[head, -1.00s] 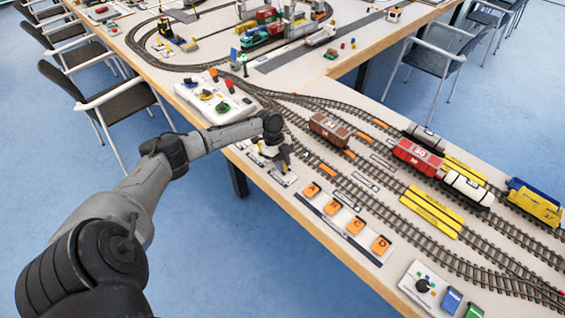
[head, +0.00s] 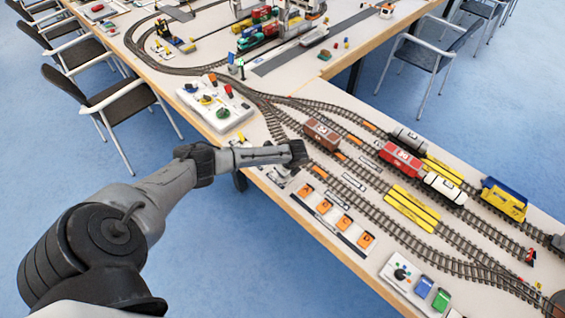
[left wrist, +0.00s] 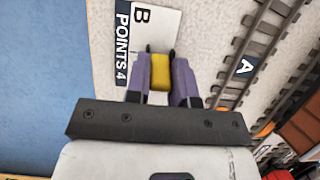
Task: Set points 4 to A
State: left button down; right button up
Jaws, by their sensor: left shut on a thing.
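The points 4 plate (left wrist: 158,25) lies at the table edge in the left wrist view. It is white with a dark strip reading POINTS 4 and the letter B at one end. The yellow lever handle (left wrist: 159,85) sits between the two purple fingers of my left gripper (left wrist: 160,72), which is shut on it. The lever's base and the plate's other end are hidden under the hand. In the head view my left wrist covers the fingers and most of the plate (head: 279,175). My right gripper is not in view.
Orange lettered tiles (head: 344,221) line the table edge right of the plate. Tracks run behind, with a brown wagon (head: 322,134) and a red wagon (head: 400,159). A white control panel (head: 216,107) stands left.

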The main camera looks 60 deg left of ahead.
pick_arm(q)
jog(key=shift+w+d+f+g+y+p, duration=0.15)
jog(key=shift+d+y+p, duration=0.2)
jog(key=shift+y, duration=0.3)
jog(key=shift+s+d+r+g+y+p, duration=0.1)
jog(key=shift+g+y+p, duration=0.05)
jog(key=shift+y+p, duration=0.4)
jog(key=shift+f, duration=0.1)
jog(key=c, duration=1)
grip_release()
jog(key=p+v, duration=0.2)
jog(key=v, duration=1.1)
jog(key=shift+w+d+p, duration=0.15)
jog(key=shift+d+p, duration=0.15)
jog(key=shift+d, duration=0.1)
